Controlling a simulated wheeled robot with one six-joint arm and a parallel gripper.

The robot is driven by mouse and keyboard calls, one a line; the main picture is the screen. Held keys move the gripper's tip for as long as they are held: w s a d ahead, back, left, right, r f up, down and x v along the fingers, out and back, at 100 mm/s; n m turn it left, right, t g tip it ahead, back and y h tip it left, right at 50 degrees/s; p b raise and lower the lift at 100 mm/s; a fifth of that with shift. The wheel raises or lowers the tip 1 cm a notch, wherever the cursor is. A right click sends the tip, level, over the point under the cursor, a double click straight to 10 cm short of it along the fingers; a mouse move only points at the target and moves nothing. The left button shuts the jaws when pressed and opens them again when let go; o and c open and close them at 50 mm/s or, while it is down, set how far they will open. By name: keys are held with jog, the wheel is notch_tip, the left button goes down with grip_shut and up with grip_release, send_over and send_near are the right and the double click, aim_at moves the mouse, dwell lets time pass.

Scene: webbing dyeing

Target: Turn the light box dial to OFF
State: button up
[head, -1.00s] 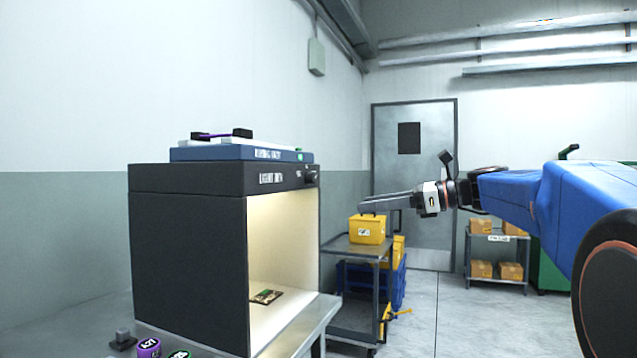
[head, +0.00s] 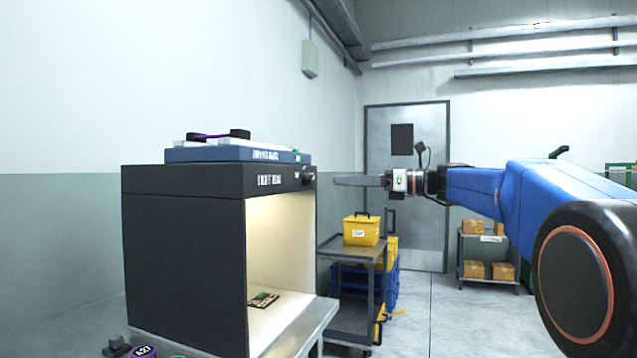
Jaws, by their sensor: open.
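The light box (head: 184,262) is a dark box with a lit, open front, at the left of the head view. Its dial (head: 309,180) is a small dark knob at the right end of the labelled top panel. My gripper (head: 338,181) points left at about the dial's height, its fingertips a little to the right of the dial in the picture. The fingers show edge-on, with nothing seen between them. I cannot tell the dial's setting or how far in depth the fingertips are from it.
A blue-based device (head: 236,155) rests on top of the light box. A small patterned card (head: 263,300) lies inside. A cart (head: 346,246) with a yellow case (head: 361,230) stands beyond, right of the box.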

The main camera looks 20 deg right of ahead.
aim_at(312, 181)
jog(key=x, duration=0.9)
jog(key=shift+s, duration=0.1)
jog(key=c, duration=1)
